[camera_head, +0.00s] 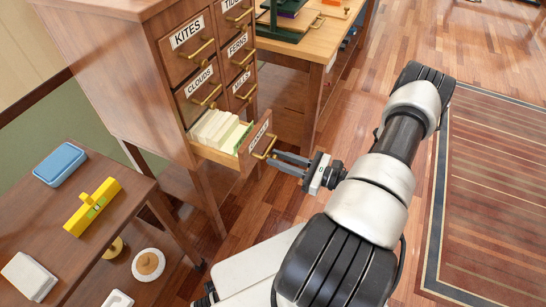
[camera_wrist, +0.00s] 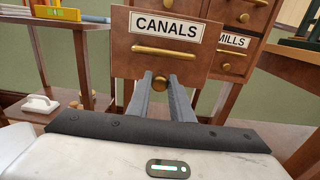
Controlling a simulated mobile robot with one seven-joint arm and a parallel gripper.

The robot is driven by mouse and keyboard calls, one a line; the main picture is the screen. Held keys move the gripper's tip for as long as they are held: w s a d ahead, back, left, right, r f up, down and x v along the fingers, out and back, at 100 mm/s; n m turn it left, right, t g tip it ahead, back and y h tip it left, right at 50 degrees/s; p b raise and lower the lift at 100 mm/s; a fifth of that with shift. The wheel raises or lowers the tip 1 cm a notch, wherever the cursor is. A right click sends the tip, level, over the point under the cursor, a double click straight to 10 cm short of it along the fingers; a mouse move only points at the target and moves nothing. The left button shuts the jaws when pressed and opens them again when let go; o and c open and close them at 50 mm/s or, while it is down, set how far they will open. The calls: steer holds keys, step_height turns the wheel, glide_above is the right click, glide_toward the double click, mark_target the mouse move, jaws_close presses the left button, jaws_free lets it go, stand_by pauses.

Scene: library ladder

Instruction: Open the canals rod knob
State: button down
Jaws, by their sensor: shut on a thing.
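The CANALS drawer (camera_wrist: 165,42) faces me in the wrist view, with a wooden front, a white label and a horizontal brass handle (camera_wrist: 163,51). Below the handle is the round brass rod knob (camera_wrist: 160,82). My gripper (camera_wrist: 160,80) is shut on this knob, one finger on each side. In the head view the drawer (camera_head: 256,146) stands pulled out of the cabinet, with cards (camera_head: 220,130) showing inside. My gripper (camera_head: 276,158) meets the lower part of its front there. The knob itself is too small to make out in the head view.
The card cabinet (camera_head: 115,60) has other shut drawers, labelled KITES, CLOUDS, FERNS and MILLS. A low table (camera_head: 125,215) at left holds a blue box (camera_head: 60,164) and a yellow level (camera_head: 92,207). A desk (camera_head: 310,45) stands behind. Open floor and a rug (camera_head: 490,200) lie right.

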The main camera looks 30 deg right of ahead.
steer(key=v, duration=0.3)
steer(key=shift+s+d, duration=0.2)
steer(key=c, duration=1.6)
jaws_free()
steer(key=v, duration=1.7)
steer(key=shift+s+d, duration=0.1)
steer(key=shift+s, duration=0.1)
steer(key=shift+w, duration=0.1)
